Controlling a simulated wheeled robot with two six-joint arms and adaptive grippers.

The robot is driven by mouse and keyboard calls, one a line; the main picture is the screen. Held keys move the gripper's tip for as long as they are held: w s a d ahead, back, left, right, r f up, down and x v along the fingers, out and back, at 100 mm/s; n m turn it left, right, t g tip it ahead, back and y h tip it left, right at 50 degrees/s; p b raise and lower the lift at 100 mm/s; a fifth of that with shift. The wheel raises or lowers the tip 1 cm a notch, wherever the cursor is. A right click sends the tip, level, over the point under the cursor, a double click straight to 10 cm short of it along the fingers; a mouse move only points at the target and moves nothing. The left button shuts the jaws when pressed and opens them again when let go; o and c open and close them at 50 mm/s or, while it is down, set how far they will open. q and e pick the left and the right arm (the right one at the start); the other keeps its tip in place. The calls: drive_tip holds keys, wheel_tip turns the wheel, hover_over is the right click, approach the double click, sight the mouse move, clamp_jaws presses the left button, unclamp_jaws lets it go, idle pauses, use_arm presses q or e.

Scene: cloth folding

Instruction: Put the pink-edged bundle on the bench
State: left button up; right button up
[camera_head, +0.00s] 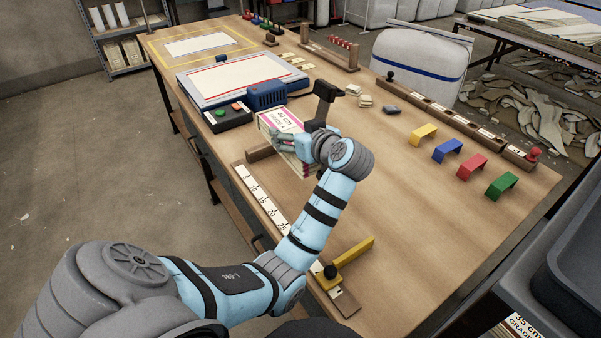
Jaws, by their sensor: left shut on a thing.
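The pink-edged bundle (270,123) is a pale block with a label reading 40 cm and a grade. It is at the left-middle of the wooden bench (400,205), upright or nearly so. My left gripper (284,143) is shut on the bundle from the right side, and its wrist and fingers hide part of it. I cannot tell whether the bundle's lower edge touches the bench or hangs just above it. My right gripper is not in view.
A blue-edged machine (232,80) with a button box (228,117) stands behind the bundle. A ruler strip (262,197) with a yellow stop (350,254) runs along the near-left edge. Coloured brackets (447,150) stand at right. The bench's middle right is clear.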

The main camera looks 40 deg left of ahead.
use_arm(q)
wheel_tip(320, 180, down, 13)
drive_tip(key=shift+b, duration=1.25)
drive_tip(key=o, duration=1.7)
drive_tip(key=p+v, duration=0.1)
drive_tip(key=v, duration=0.6)
drive_tip(key=shift+s+d+r, duration=0.1)
drive_tip(key=shift+d+r, duration=0.1)
drive_tip(key=shift+d, duration=0.1)
drive_tip(key=shift+a+f, duration=0.1)
